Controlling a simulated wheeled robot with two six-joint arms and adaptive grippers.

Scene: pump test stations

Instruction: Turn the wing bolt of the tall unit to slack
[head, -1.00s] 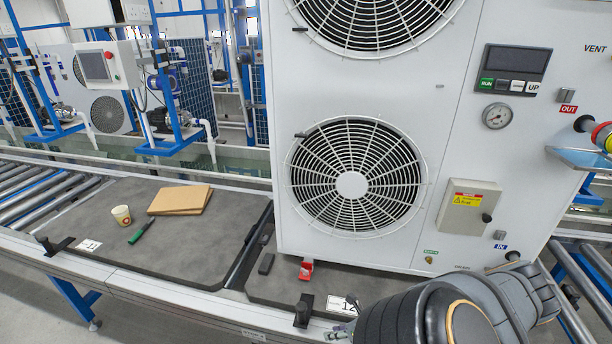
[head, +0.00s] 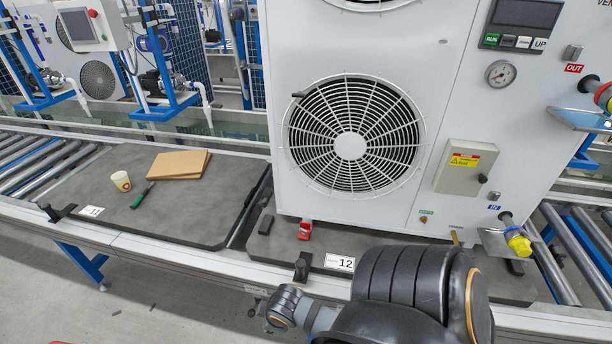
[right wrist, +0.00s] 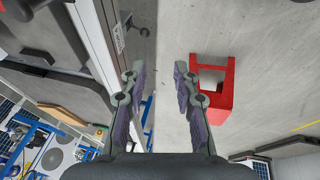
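The tall unit (head: 245,150) is a white cabinet with large round fans, standing on a dark pallet (head: 390,262) at the centre and right of the head view. A small red part (head: 304,230) sits at its front left foot. A small yellowish part (head: 455,238) shows at its lower front edge, partly behind my arm. I cannot tell which part is the wing bolt. My right arm crosses the bottom of the head view, with its fingers out of sight. In the right wrist view my right gripper (right wrist: 158,77) is open and empty. My left gripper is not identifiable.
A paper cup (head: 121,181), a green marker (head: 142,196) and cardboard (head: 180,164) lie on the left pallet. Black posts (head: 302,266) stand along the front rail. A yellow-capped fitting (head: 518,243) sticks out at right. A red stand (right wrist: 214,88) is on the floor.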

